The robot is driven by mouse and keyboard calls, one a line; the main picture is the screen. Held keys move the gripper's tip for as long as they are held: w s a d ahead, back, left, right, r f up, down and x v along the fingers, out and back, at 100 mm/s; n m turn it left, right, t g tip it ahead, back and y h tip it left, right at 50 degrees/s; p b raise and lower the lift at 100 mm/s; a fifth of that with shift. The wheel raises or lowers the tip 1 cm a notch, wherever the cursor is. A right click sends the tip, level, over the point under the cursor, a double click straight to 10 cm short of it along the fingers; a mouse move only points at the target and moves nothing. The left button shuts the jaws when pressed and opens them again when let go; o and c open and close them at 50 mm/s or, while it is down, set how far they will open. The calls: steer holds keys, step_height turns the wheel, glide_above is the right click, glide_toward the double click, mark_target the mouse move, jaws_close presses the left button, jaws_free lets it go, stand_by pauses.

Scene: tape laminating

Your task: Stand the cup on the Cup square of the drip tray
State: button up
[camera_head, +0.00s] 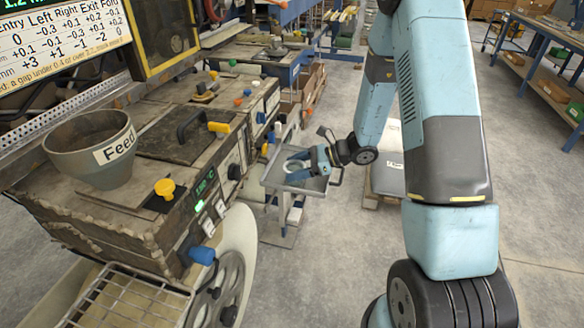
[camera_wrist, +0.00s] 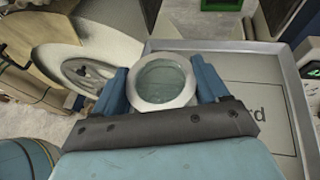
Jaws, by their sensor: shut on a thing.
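The cup (camera_wrist: 164,82) is a round vessel with a pale rim and a dull green-grey inside, seen from above in the wrist view. My gripper (camera_wrist: 163,76) has its blue fingers on either side of the cup and is shut on it. The grey metal drip tray (camera_wrist: 238,45) has a raised rim and shows to the right of and behind the cup. A marked outline on it ends in the letters "rd"; the rest is hidden by my gripper. In the head view, my gripper (camera_head: 308,161) holds the cup (camera_head: 293,166) at the tray (camera_head: 311,186). I cannot tell the gap beneath it.
The long machine (camera_head: 160,140) runs along the left, with a grey Feed hopper (camera_head: 92,150) on top. A spoked wheel (camera_wrist: 92,72) lies left of the cup in the wrist view. Open concrete floor (camera_head: 350,260) lies to the right of the machine.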

steer(key=o, duration=1.1)
steer(key=shift+c, duration=0.2)
steer(key=v, duration=1.2)
steer(key=s+d+r+n+t+h, duration=0.2)
steer(key=s+r+n+h, duration=0.4)
steer(key=s+r+n, duration=0.3)
steer(key=s+d+r+n+t+h, duration=0.2)
steer(key=s+d+r+n+h, duration=0.2)
steer(key=s+r, duration=1.1)
step_height(320, 180, up, 3)
steer(key=n+h, duration=0.3)
steer(key=n, duration=0.3)
steer(key=shift+s+d+r, duration=0.25)
steer(key=shift+s, duration=0.15)
